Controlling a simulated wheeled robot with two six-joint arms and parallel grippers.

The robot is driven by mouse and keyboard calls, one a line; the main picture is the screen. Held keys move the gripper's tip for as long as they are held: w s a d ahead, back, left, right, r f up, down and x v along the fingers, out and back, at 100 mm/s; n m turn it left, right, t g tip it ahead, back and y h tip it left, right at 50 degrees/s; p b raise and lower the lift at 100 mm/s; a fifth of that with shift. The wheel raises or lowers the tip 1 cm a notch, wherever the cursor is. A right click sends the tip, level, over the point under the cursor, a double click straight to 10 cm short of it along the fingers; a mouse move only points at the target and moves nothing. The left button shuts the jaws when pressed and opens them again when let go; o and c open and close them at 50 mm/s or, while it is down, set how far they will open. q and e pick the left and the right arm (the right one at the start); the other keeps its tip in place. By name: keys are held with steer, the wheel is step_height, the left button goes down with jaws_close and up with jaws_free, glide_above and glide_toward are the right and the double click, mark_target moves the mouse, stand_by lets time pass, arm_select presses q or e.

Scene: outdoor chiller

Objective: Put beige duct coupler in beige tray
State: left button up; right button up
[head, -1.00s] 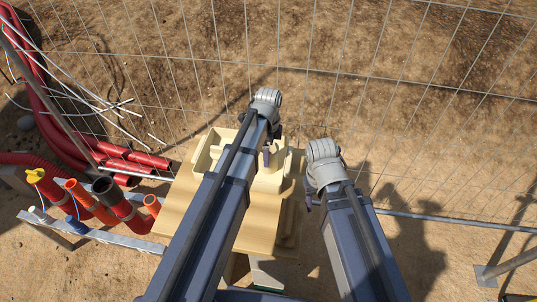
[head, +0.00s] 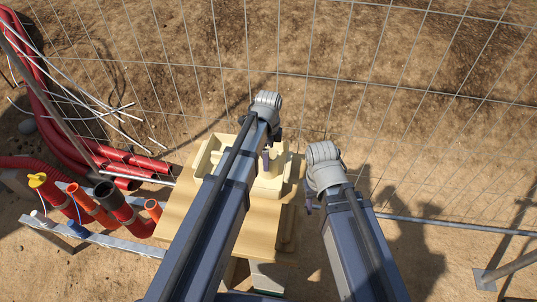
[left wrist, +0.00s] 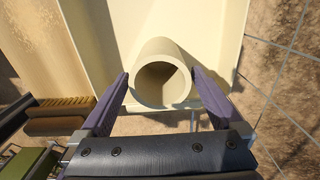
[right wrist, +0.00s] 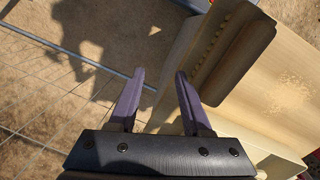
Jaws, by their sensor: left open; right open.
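The beige duct coupler (left wrist: 158,50) is a short hollow tube in the left wrist view, with its open end facing the camera. It lies against the beige tray (left wrist: 218,22), within its walls as far as I can see. My left gripper (left wrist: 163,84) is open, with one purple finger on each side of the coupler's near end; I cannot tell whether they touch it. My right gripper (right wrist: 160,78) is open and empty, right of the table.
The tray stands on a light wooden table (head: 180,212). A brown ridged piece (left wrist: 60,115) is left of my left gripper. Red pipes (head: 130,160) lie left; a wire fence (head: 400,120) stands behind.

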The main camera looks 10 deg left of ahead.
arm_select(q)
step_height(320, 180, up, 11)
steer(key=p, duration=1)
steer(key=s+d+n, duration=0.2)
steer(key=s+n, duration=0.5)
steer(key=s, duration=0.1)
steer(key=s+d+n+y, duration=0.1)
steer(key=s+d+n, duration=0.2)
steer(key=s+n, duration=0.4)
steer(key=shift+s+d+f, duration=0.15)
steer(key=shift+s+d, duration=0.1)
steer(key=shift+s, duration=0.7)
